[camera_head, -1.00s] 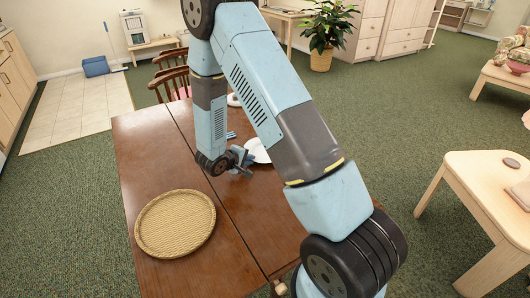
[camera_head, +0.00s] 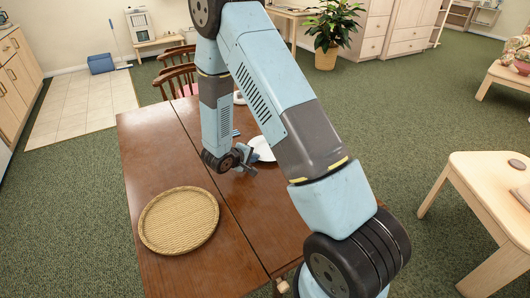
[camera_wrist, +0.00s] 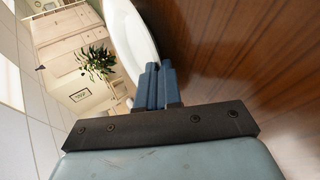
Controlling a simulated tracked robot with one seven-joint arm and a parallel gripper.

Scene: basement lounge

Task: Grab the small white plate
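The small white plate (camera_head: 262,149) is at the middle of the wooden table, partly hidden behind my arm in the head view. In the wrist view the plate (camera_wrist: 130,30) runs down from the top to my fingertips, its rim meeting them. My gripper (camera_head: 250,163) is low over the table at the plate's near edge. In the wrist view my gripper's blue fingers (camera_wrist: 157,84) are close together with the rim at their tips and look shut on it. The exact contact is hard to see.
A round woven tray (camera_head: 179,221) lies on the near left of the table (camera_head: 150,160). Another small white item (camera_head: 239,98) sits at the far end, partly hidden by my arm. Chairs (camera_head: 178,78) stand beyond the table. A pale side table (camera_head: 470,185) is at right.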

